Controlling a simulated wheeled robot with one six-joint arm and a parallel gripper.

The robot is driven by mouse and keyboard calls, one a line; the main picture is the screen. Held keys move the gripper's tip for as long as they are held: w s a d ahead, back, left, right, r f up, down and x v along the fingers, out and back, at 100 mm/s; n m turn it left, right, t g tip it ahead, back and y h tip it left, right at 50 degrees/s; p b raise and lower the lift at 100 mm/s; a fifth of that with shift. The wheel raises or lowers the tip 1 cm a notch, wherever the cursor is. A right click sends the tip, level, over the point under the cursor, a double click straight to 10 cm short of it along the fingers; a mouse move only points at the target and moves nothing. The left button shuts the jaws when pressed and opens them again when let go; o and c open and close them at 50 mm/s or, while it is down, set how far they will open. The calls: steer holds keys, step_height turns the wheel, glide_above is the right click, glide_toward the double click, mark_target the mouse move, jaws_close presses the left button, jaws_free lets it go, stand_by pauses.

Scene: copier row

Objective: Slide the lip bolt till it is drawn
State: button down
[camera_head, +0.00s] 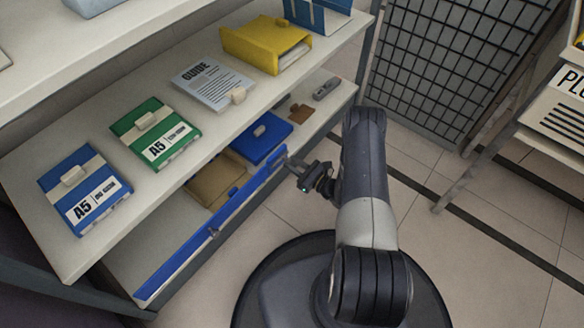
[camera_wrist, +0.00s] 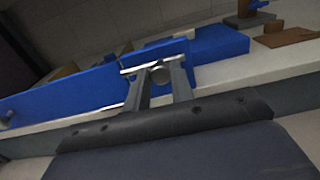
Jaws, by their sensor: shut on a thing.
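A long blue lip (camera_head: 180,262) runs along the front edge of the lower shelf; in the wrist view it shows as a blue board (camera_wrist: 70,97). The lip bolt's round grey knob (camera_wrist: 160,74) stands near the lip's right end. My gripper (camera_head: 289,164) reaches in from the right at that end. In the wrist view my gripper (camera_wrist: 161,88) has its two fingers on either side of the knob, shut on it. The bolt's bar and any keeper are not clear behind the fingers. A second small knob (camera_head: 213,232) sits midway along the lip.
Behind the lip, the lower shelf holds a blue box (camera_head: 262,136) and a brown box (camera_head: 216,180). The upper shelf bears A5 packs (camera_head: 156,133), a guide (camera_head: 212,80) and a yellow file (camera_head: 265,45). Open floor (camera_head: 480,190) lies to the right.

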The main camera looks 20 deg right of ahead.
steer(key=c, duration=1.2)
jaws_free()
steer(key=p+v, duration=0.2)
steer(key=v, duration=0.8)
steer(key=shift+s+d+p, duration=0.15)
steer(key=shift+s+p, duration=0.2)
steer(key=shift+p, duration=0.05)
